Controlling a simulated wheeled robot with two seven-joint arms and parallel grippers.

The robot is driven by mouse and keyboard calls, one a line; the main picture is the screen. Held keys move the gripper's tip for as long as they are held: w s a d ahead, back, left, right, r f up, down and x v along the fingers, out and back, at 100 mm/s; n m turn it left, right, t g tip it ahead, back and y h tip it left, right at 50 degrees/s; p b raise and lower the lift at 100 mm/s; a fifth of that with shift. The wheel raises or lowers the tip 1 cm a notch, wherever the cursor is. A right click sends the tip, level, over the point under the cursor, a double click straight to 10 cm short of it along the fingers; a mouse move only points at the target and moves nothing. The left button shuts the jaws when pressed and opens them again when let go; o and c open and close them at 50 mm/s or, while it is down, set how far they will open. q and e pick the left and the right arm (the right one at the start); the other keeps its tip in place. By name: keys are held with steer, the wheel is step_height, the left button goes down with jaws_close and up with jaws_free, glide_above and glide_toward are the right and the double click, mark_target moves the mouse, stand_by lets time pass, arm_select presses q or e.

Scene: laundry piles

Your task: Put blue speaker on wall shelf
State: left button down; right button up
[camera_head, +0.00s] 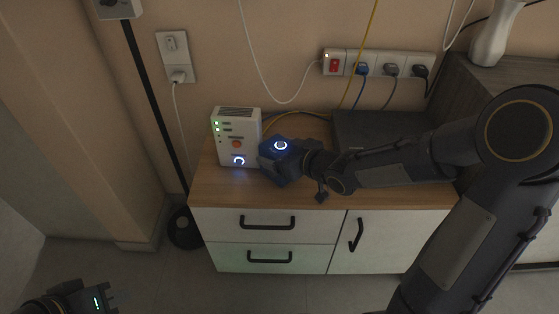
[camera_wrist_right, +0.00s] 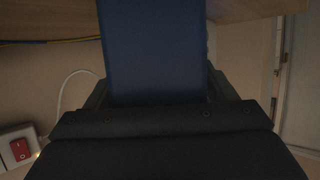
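The blue speaker (camera_head: 281,172) is a dark blue block with a glowing white ring on top, above or at the wooden cabinet top, beside a white box. I cannot tell whether it touches the wood. My right gripper (camera_head: 278,160) is around it from the right. In the right wrist view the blue speaker (camera_wrist_right: 153,50) fills the gap between the dark fingers of my right gripper (camera_wrist_right: 155,95), which are shut on its sides. My left gripper (camera_head: 106,298) is low at the left, away from the cabinet, only partly in view. No wall shelf is clearly visible.
A white box with lights (camera_head: 236,140) stands on the cabinet (camera_head: 215,190), just left of the speaker. A dark flat box (camera_head: 375,128) lies behind my right arm. A power strip (camera_head: 378,64) with plugs and hanging cables is on the wall. A white object (camera_head: 492,42) stands at the upper right.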

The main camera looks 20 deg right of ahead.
steer(key=c, duration=1)
steer(key=shift+r, duration=0.15)
